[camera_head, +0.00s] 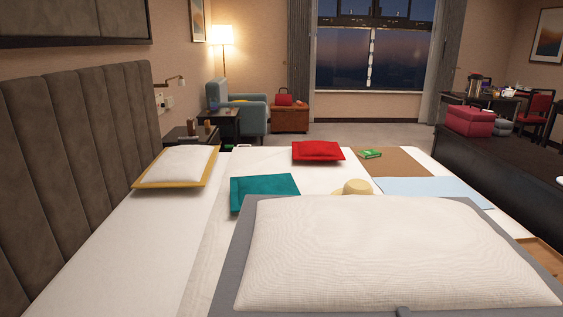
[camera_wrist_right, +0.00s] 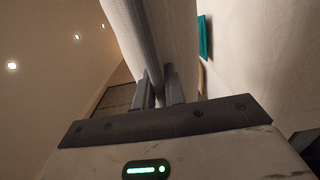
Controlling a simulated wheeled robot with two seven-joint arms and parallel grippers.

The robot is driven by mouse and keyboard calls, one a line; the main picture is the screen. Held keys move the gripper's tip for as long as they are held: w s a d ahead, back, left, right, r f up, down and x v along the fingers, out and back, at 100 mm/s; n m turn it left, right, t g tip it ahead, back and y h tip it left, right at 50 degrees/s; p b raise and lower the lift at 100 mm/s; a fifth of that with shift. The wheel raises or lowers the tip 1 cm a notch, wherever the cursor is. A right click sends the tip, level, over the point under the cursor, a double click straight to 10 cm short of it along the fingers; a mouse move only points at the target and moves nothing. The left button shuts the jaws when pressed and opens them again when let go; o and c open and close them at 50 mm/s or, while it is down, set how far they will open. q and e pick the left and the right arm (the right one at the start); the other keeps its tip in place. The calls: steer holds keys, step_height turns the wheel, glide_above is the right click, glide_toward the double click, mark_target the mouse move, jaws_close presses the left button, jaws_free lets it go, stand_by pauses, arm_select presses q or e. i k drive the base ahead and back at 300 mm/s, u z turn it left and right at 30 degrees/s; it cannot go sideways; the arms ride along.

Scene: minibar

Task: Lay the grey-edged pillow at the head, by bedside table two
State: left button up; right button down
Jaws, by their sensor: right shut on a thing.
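The grey-edged pillow (camera_head: 390,255), white with a wide grey border, fills the front right of the head view and hides part of the bed (camera_head: 140,255). My right gripper (camera_wrist_right: 157,88) is shut on the pillow's edge in the right wrist view, where the pillow (camera_wrist_right: 165,35) rises from between the fingers. In the head view the gripper is almost wholly hidden at the bottom edge. A dark bedside table (camera_head: 190,134) stands beyond the bed's far side, by the headboard (camera_head: 75,150); its number cannot be told. My left gripper is not in view.
A yellow-edged pillow (camera_head: 180,165) lies at the head's far end. A teal cushion (camera_head: 265,190), red cushion (camera_head: 318,150), straw hat (camera_head: 357,187) and green item (camera_head: 371,154) lie on the bed. The near stretch beside the headboard is clear.

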mark_target(136, 287)
steer(key=u, duration=0.3)
steer(key=i, duration=0.6)
steer(key=u, duration=1.05)
steer(key=i, duration=0.4)
steer(key=u, duration=0.3)
